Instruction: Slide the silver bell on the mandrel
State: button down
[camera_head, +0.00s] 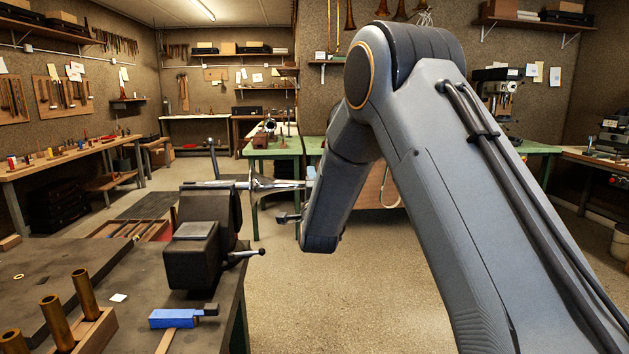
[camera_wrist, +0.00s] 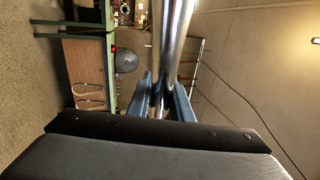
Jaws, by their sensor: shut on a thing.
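The silver bell (camera_head: 272,185) is held level in the head view, its flare on the left and its narrow tube running right towards my gripper. My gripper (camera_wrist: 164,98) is shut on the silver tube (camera_wrist: 178,40), one pale blue finger on each side. In the head view most of my gripper is hidden behind my arm. A silver rod, seemingly the mandrel (camera_head: 222,184), lies level at the top of the black vise (camera_head: 203,235), left of the flare and roughly in line with it. I cannot tell whether its end is inside the bell.
The vise stands at the right edge of a dark bench (camera_head: 130,285), its handle (camera_head: 245,256) sticking out right. Brass tubes (camera_head: 83,292) stand in a wooden block, near a blue tool (camera_head: 173,318). Open floor (camera_head: 330,290) lies right of the bench. Green tables stand behind.

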jog(key=shift+a, duration=0.25)
jog(key=c, duration=1.5)
grip_release()
jog(key=b+v, duration=0.2)
jog(key=v, duration=0.5)
jog(key=shift+s+f, duration=0.1)
jog(key=shift+s, duration=0.3)
